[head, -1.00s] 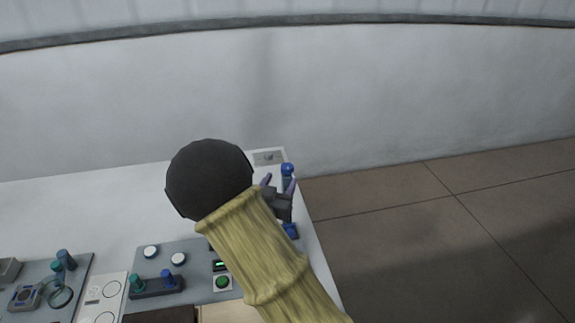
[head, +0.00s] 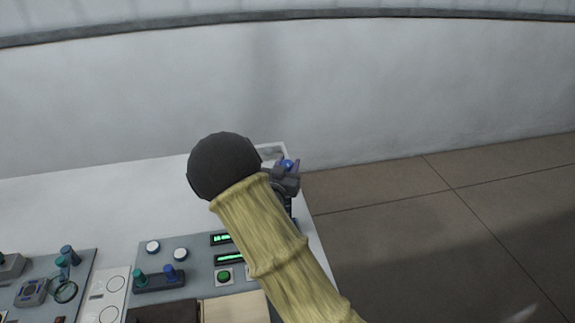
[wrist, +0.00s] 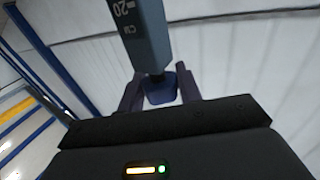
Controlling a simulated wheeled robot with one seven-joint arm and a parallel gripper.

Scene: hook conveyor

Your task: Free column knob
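The column knob (head: 287,163) is a small blue knob at the far right corner of the console in the head view. In the wrist view the fingers (wrist: 160,88) flank the knob closely. I cannot tell whether they press on it. My arm and gripper hide most of the column in the head view.
The white console (head: 90,205) holds a grey panel (head: 200,280) with a green button (head: 224,276), green displays (head: 229,259), white knobs (head: 153,247) and blue and teal pegs. The console's right edge borders open floor (head: 440,240). A pale wall (head: 400,100) stands behind.

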